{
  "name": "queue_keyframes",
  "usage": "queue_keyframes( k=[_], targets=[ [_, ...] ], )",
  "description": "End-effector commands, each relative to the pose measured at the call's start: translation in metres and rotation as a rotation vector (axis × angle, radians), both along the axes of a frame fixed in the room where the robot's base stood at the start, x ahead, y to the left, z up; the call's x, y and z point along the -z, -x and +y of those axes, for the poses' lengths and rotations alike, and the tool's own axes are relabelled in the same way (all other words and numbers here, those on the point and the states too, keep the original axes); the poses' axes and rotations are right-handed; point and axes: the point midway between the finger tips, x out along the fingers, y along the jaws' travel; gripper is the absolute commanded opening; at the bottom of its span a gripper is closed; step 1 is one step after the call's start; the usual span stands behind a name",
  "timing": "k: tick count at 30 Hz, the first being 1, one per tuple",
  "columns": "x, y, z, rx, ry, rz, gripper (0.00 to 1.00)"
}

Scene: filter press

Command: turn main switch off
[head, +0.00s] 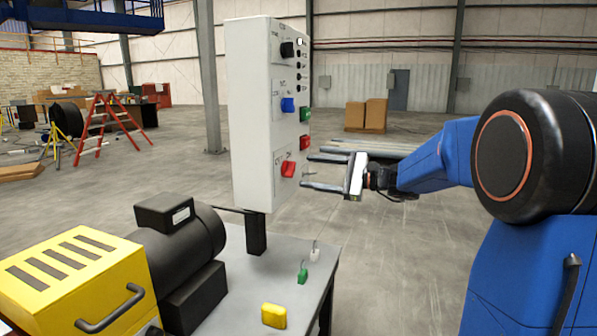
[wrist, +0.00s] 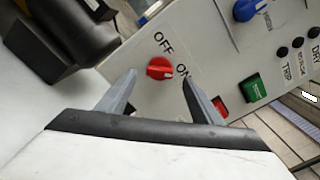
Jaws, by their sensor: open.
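The main switch is a red rotary knob (head: 288,169) low on the face of the white control panel (head: 250,120). In the wrist view the red knob (wrist: 159,68) sits by the printed words OFF and ON. Its pale mark seems to point towards ON. My gripper (head: 306,171) is open in front of the panel, level with the knob. In the wrist view my gripper (wrist: 159,78) has its fingers on either side of the knob in the picture, with nothing between them. I cannot tell whether the fingertips touch the panel.
A blue knob (head: 288,104), a green button (head: 305,114) and a red button (head: 305,143) are above the switch. The panel stands on a grey table (head: 240,310) with a black motor (head: 180,240) and a yellow housing (head: 80,280).

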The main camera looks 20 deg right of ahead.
Motion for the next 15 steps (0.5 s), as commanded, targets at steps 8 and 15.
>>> queue_keyframes(
  k=[8, 15],
  targets=[
    [0.000, -0.022, 0.030, -0.002, 0.001, 0.000, 0.59],
    [0.000, -0.029, 0.040, 0.000, 0.000, 0.000, 0.59]
  ],
)
